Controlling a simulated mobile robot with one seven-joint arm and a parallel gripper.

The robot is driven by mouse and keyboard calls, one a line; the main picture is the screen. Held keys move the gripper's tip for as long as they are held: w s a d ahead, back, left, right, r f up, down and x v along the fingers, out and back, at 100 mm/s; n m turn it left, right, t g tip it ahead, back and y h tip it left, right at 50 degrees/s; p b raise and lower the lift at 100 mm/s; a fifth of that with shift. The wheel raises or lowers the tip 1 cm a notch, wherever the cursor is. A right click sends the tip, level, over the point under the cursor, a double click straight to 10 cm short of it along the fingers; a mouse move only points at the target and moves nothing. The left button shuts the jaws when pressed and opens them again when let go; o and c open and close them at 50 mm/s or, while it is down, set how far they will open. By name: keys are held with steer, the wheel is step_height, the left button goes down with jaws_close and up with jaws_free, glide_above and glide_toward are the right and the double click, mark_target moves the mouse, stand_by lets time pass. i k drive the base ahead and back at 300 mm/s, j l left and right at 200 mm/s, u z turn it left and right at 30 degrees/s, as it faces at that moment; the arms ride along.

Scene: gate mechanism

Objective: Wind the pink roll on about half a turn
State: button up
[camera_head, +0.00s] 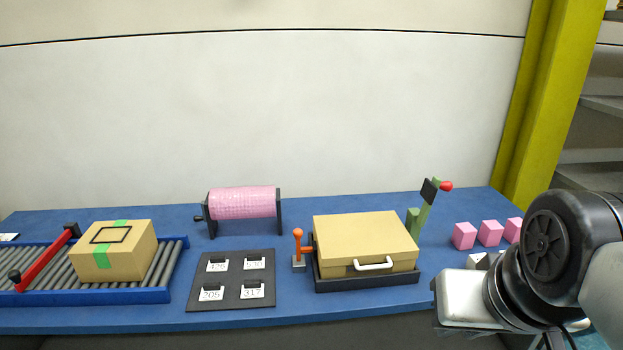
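The pink roll (242,203) hangs level between two dark uprights on a stand at the back of the blue table, left of centre. A small dark crank knob (198,218) shows at the left end of the stand. My gripper (462,298) is at the lower right, at the table's front edge, well to the right of the roll and apart from it. Its fingertips are not clear, so I cannot tell whether it is open or shut.
A dark board with number cards (233,282) lies in front of the roll. A roller conveyor (160,266) bears a carton (114,252) at left. Pink cubes (489,233) sit near my arm.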

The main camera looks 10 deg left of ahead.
mark_target(248, 201)
steer(key=k+j, duration=0.1)
steer(key=j, duration=2.1)
steer(key=k+j, duration=0.15)
steer(key=j, duration=0.95)
steer(key=i+j, duration=0.1)
steer(key=i, duration=0.25)
steer(key=i+j+u, duration=0.1)
steer(key=i, duration=0.25)
